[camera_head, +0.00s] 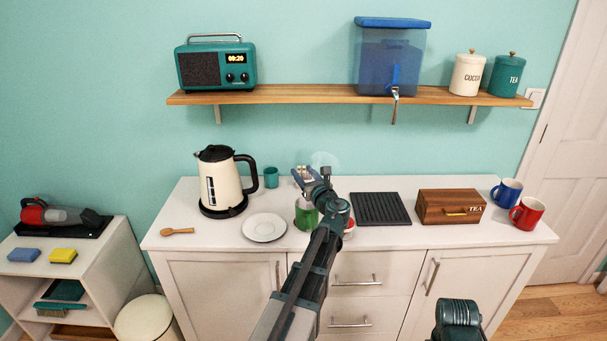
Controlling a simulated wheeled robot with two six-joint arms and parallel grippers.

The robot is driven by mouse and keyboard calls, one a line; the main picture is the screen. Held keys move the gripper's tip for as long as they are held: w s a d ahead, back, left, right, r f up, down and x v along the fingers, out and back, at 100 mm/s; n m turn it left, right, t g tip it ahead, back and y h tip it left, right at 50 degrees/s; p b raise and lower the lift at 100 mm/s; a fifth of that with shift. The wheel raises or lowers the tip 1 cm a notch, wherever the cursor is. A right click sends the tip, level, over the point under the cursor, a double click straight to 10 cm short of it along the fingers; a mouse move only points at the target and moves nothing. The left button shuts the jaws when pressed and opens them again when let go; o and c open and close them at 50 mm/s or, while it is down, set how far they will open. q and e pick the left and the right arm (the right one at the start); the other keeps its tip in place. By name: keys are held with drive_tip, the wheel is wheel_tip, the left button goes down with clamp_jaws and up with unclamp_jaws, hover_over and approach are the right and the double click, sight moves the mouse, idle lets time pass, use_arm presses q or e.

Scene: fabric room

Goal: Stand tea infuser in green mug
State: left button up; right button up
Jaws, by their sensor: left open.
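The green mug (306,217) stands on the white counter, partly hidden behind my left arm. My left gripper (311,172) is open, at the back of the counter, beyond the mug in the picture. I cannot make out the tea infuser; it may be hidden by my arm or gripper. I see nothing clearly held between the fingers. Part of my right arm shows at the bottom right, without its gripper.
A white plate (264,227), kettle (222,183) and small teal cup (271,177) stand left of my arm. A dark rack (381,208), tea box (450,206), blue mug (507,192) and red mug (527,213) stand right. A shelf (330,95) hangs above.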

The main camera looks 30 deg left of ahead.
use_arm(q)
drive_tip(key=shift+s, duration=0.1)
drive_tip(key=v, duration=1.3)
drive_tip(key=shift+d, duration=0.35)
drive_tip(key=shift+s, duration=0.2)
drive_tip(key=s+d+f+n+g+h+p, duration=0.4)
drive_tip(key=s+d+f+n+g+h, duration=0.3)
drive_tip(key=d+f+n, duration=0.5)
drive_tip(key=s+d+f+n+g+h+p, duration=0.1)
drive_tip(key=s+d+n+g+h, duration=0.1)
drive_tip(key=s+d, duration=0.5)
drive_tip(key=s+d+f+n+g+h+p, duration=0.1)
drive_tip(key=s+d+f+n+h, duration=0.1)
drive_tip(key=s+d+n+h, duration=0.2)
drive_tip(key=s+d+n, duration=0.3)
drive_tip(key=d, duration=0.2)
drive_tip(key=shift+d+f+g, duration=0.2)
drive_tip(key=shift+f+g, duration=0.15)
drive_tip(key=shift+g, duration=0.05)
